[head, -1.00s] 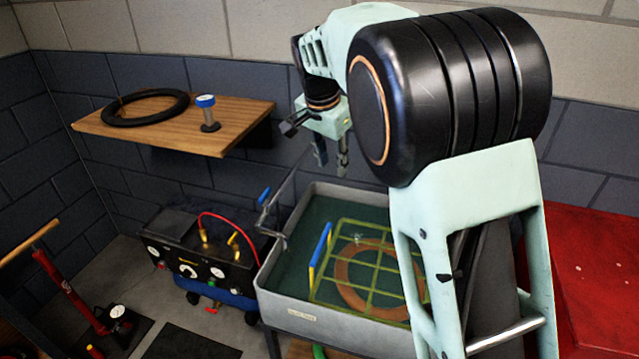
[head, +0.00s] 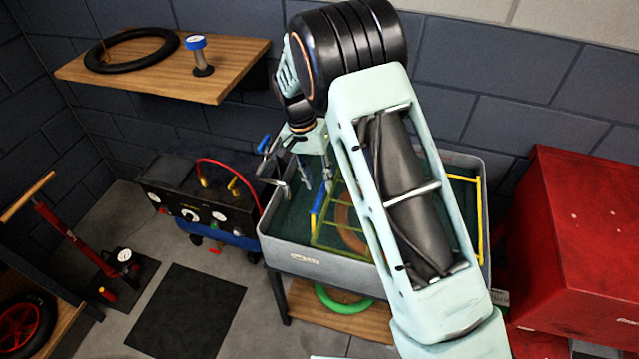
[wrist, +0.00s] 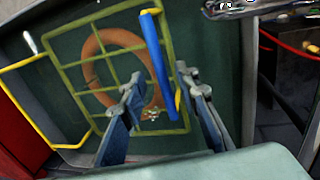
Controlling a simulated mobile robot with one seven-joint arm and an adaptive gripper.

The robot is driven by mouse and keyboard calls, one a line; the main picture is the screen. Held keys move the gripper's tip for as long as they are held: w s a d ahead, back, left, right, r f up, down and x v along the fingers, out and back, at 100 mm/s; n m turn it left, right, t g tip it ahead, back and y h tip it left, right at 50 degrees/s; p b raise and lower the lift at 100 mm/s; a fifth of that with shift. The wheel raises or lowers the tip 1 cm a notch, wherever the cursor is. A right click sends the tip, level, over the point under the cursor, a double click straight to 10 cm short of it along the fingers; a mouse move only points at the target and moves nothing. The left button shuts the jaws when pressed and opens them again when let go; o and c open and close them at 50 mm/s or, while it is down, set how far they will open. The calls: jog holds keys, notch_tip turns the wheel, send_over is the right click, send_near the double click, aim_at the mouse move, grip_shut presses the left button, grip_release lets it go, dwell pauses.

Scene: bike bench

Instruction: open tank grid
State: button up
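The tank grid (head: 330,236) is a yellow-green mesh lying flat in the grey tank (head: 300,262). It shows more fully in the wrist view (wrist: 75,64). A blue bar handle (wrist: 160,62) with yellow ends runs along one side of the grid, and it also shows in the head view (head: 319,205). An orange-brown ring (wrist: 93,75) lies beneath the mesh. My gripper (wrist: 160,86) is open, its fingers pointing down over the grid, with the handle between the fingertips in the picture. I cannot tell whether they touch it. My arm hides the middle of the tank in the head view.
A metal tap (head: 275,165) with a blue lever stands at the tank's left rim. A yellow rail (head: 479,222) is at the tank's right. A black gauge panel (head: 190,205) is left, a wooden shelf (head: 235,75) behind, and a red cabinet (head: 590,240) right.

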jog(key=shift+d+f, duration=0.2)
jog(key=shift+f, duration=0.85)
grip_shut()
